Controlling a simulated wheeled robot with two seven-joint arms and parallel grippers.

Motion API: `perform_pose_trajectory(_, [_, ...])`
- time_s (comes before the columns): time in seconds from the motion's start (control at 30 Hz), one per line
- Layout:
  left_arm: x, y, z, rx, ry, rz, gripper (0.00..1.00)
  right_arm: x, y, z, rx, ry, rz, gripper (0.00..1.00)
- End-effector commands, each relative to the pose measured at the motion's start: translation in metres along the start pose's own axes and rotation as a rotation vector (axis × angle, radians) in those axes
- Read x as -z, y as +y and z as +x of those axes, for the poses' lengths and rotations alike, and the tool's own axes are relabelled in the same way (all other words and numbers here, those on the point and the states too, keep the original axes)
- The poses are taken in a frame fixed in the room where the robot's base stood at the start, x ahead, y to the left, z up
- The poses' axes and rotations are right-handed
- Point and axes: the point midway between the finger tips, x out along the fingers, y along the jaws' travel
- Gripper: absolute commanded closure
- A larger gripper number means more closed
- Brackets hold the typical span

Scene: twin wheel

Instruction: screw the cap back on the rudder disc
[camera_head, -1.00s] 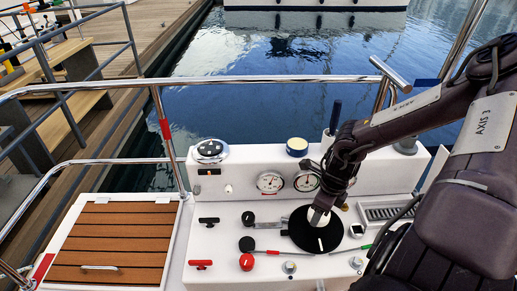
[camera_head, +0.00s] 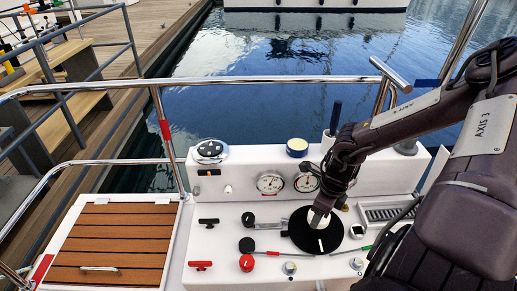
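The black rudder disc (camera_head: 303,240) lies on the white console, with a short white mark on its front half. My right arm comes in from the right, and its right gripper (camera_head: 318,219) is down over the middle of the disc. A pale piece shows at the fingertips, against the disc. I cannot tell whether it is the cap or part of the fingers, and the wrist hides the disc's back right part. The finger gap is too small to make out. My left gripper is not in view.
Two round gauges (camera_head: 270,182) stand behind the disc. Black and red levers (camera_head: 246,263) are left of it, and a small square instrument (camera_head: 357,231) is right of it. A steel rail (camera_head: 250,79) crosses behind the console. A wooden hatch (camera_head: 115,240) is at left.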

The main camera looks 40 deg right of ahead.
Motion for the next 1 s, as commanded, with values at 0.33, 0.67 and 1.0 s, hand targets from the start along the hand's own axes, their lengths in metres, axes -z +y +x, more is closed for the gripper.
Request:
perform_pose_trajectory(0.33, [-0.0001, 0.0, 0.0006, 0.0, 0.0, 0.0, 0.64, 0.0001, 0.0, 0.0015, 0.0, 0.0, 0.0, 0.69])
perform_pose_trajectory(0.67, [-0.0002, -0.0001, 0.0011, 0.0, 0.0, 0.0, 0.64, 0.0002, 0.0, 0.0021, 0.0, 0.0, 0.0, 0.69])
perform_pose_trajectory(1.0, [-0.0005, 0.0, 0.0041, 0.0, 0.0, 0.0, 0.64, 0.0007, 0.0, 0.0062, 0.0, 0.0, 0.0, 0.69])
